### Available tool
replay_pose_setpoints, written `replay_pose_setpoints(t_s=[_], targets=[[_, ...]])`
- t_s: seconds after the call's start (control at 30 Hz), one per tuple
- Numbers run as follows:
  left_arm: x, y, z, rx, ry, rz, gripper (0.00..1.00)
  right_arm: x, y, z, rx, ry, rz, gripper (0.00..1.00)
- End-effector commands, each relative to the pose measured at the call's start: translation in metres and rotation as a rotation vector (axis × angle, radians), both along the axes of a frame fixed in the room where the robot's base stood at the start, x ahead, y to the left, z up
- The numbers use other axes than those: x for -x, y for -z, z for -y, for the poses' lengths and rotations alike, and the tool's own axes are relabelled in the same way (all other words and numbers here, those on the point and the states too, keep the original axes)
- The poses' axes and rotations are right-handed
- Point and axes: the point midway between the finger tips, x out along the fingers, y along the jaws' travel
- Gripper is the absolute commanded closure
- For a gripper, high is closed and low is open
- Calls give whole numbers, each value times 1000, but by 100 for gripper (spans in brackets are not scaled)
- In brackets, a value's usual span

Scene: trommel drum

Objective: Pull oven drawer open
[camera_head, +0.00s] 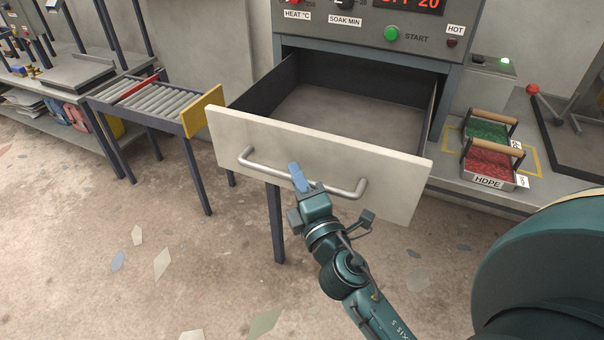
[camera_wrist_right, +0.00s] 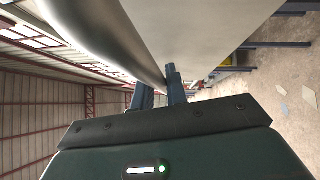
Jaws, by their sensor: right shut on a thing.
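The oven drawer (camera_head: 318,150) stands pulled out of the oven, with its empty grey inside (camera_head: 350,112) showing from above. A bar handle (camera_head: 262,170) runs across its pale front panel. My right gripper (camera_head: 300,182) is shut on the handle near its middle. In the right wrist view the handle (camera_wrist_right: 110,45) runs up to the fingers of my right gripper (camera_wrist_right: 160,88), and the drawer front (camera_wrist_right: 195,30) lies behind it. My left gripper is in neither view.
The oven's control panel (camera_head: 400,25) with a green start button is above the drawer. A roller conveyor (camera_head: 165,102) stands to the left. Trays of green (camera_head: 487,132) and red (camera_head: 487,163) granules sit on a bench at right. The floor in front is open, with scattered flakes.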

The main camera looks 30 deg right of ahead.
Motion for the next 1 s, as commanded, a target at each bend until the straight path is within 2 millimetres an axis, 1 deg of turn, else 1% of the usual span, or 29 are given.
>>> replay_pose_setpoints(t_s=[0.43,0.47,0.7,1.0], targets=[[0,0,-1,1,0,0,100,2,0,-2,0,1,0,100],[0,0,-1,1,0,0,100,2,0,-2,0,1,0,84],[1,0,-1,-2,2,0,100,2,0,-2,0,1,0,64],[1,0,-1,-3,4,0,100,2,0,-2,0,0,0,64]])
